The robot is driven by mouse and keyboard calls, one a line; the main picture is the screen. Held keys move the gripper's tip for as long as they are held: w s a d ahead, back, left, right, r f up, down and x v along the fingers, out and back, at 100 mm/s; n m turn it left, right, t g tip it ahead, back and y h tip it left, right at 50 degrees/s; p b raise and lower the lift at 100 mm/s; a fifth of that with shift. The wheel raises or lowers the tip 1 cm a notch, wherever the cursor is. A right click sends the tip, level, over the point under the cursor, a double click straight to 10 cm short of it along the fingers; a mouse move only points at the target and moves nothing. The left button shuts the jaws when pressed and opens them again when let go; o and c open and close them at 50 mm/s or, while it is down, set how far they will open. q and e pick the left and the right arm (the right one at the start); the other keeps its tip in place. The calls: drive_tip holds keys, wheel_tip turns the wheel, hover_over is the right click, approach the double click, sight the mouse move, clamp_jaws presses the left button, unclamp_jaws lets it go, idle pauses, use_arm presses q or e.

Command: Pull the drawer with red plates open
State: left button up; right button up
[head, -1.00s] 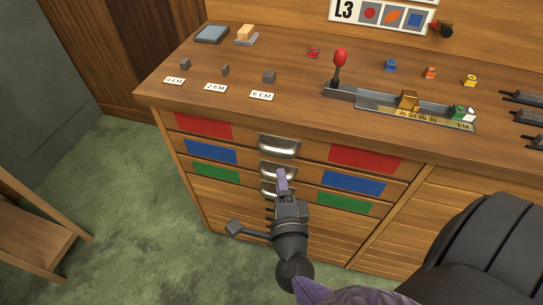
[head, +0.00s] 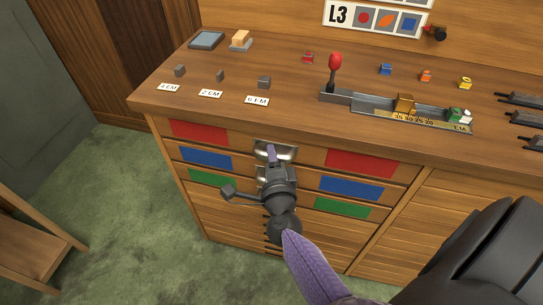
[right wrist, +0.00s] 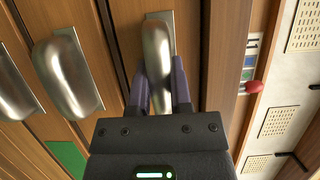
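The drawer with red plates is the top one in the cabinet; its left red plate (head: 199,132) and right red plate (head: 362,163) show in the head view. It is closed. Its silver handle (head: 275,151) is partly covered by my right gripper (head: 271,154). In the right wrist view the two purple-grey fingers (right wrist: 160,85) stand either side of this handle (right wrist: 157,50). They look open around it; whether they touch it is hard to tell. My left gripper is not in view.
Below are closed drawers with blue plates (head: 351,187) and green plates (head: 342,208). Their handles (right wrist: 67,72) lie left in the right wrist view. The wooden worktop (head: 300,120) overhangs above and carries a red-knobbed lever (head: 335,65) and small blocks.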

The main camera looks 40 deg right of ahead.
clamp_jaws()
idle(0.8)
drive_tip(key=shift+f, duration=0.1)
